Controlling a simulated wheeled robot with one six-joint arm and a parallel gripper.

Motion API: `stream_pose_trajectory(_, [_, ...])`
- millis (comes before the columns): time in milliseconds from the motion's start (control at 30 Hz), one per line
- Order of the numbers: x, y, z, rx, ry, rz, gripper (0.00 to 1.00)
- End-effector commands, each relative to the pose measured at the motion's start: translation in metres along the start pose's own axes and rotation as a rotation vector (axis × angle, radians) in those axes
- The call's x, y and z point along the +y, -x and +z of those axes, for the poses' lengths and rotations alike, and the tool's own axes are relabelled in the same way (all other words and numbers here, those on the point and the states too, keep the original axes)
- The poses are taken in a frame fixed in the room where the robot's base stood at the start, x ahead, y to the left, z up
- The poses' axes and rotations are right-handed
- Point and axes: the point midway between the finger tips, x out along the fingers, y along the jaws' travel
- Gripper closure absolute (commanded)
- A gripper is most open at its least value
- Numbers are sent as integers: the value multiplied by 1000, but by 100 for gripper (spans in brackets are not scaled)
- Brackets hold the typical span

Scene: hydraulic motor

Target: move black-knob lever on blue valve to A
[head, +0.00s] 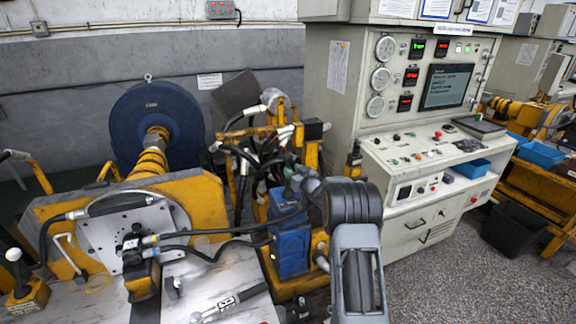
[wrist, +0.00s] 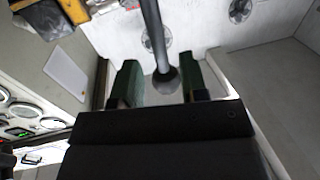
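The blue valve (head: 290,240) stands upright left of my arm in the head view. My gripper (head: 298,178) is just above it, seen partly from behind my wrist. In the wrist view, a dark lever rod with a round black knob (wrist: 166,82) reaches down between the two green fingers of my gripper (wrist: 160,72). The fingers are apart, with a gap visible on each side of the knob. In the head view, I cannot make out the knob near my gripper. No A mark can be read in either view.
Black hoses and yellow pipework (head: 275,120) crowd behind the valve. A grey control cabinet (head: 335,95) with gauges stands to the right. A yellow motor stand (head: 205,205) and a light worktop (head: 245,268) with a wrench lie left.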

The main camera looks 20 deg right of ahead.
Motion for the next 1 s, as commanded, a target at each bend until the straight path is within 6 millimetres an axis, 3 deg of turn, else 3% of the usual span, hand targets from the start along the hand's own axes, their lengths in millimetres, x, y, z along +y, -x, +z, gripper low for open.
stream_pose_trajectory(100, [-1, -17, -1, 0, -1, -1, 60])
stream_pose_trajectory(300, [-1, -33, 0, 0, 0, 0, 60])
stream_pose_trajectory(733, [-1, -38, 0, -1, 0, 0, 60])
stream_pose_trajectory(1000, [-1, -38, 0, -1, 0, 0, 85])
